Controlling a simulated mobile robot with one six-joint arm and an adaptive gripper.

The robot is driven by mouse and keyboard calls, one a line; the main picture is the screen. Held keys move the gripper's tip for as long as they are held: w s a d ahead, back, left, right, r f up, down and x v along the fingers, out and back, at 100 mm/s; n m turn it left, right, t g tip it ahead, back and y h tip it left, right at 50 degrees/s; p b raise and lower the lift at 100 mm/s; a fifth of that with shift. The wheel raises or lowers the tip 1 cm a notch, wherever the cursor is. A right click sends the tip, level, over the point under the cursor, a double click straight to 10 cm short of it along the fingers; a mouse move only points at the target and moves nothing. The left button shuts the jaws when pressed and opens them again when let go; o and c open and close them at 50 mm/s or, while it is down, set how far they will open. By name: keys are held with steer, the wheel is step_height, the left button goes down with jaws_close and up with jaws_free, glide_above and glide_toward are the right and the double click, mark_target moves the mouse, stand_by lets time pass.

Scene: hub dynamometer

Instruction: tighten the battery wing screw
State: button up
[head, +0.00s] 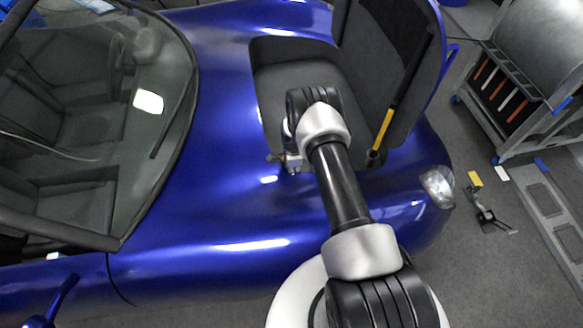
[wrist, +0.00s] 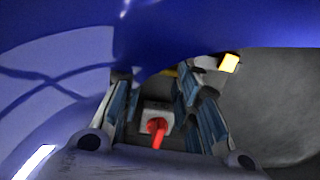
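My gripper (wrist: 155,78) reaches into the open front compartment of the blue car. In the wrist view its two fingers stand apart, with a visible gap between them. A small pale block (wrist: 146,112) with a red part (wrist: 157,131) shows in that gap, beyond the fingers; I cannot tell whether they touch it. The battery wing screw cannot be made out for certain. In the head view my wrist hides most of the spot, and a small brass-coloured piece (head: 271,157) shows beside the gripper's end.
The blue car body (head: 215,210) surrounds the compartment closely. The raised lid (head: 375,60) stands on the right, with a yellow-and-black strut (head: 383,130) beside my arm. A bright yellow piece (wrist: 230,62) lies near the right fingertip. A grey cart (head: 510,85) stands at far right.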

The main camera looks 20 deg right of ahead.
steer(key=r, duration=0.2)
steer(key=w+r, duration=0.1)
steer(key=r, duration=0.3)
steer(key=shift+w+d+r, duration=0.2)
steer(key=shift+w+r, duration=0.1)
steer(key=shift+w, duration=0.1)
steer(key=shift+o, duration=1)
steer(key=s+r, duration=0.2)
steer(key=r, duration=0.1)
steer(key=shift+s+a+r+p, duration=0.2)
steer(key=shift+s+a+p, duration=0.05)
steer(key=shift+s+p, duration=0.15)
step_height(320, 180, up, 10)
steer(key=w+p, duration=0.1)
steer(key=p, duration=0.4)
steer(key=shift+w+r+p, duration=0.2)
steer(key=shift+r+p, duration=0.05)
steer(key=shift+p, duration=0.15)
steer(key=shift+d+r, duration=0.1)
steer(key=shift+r, duration=0.05)
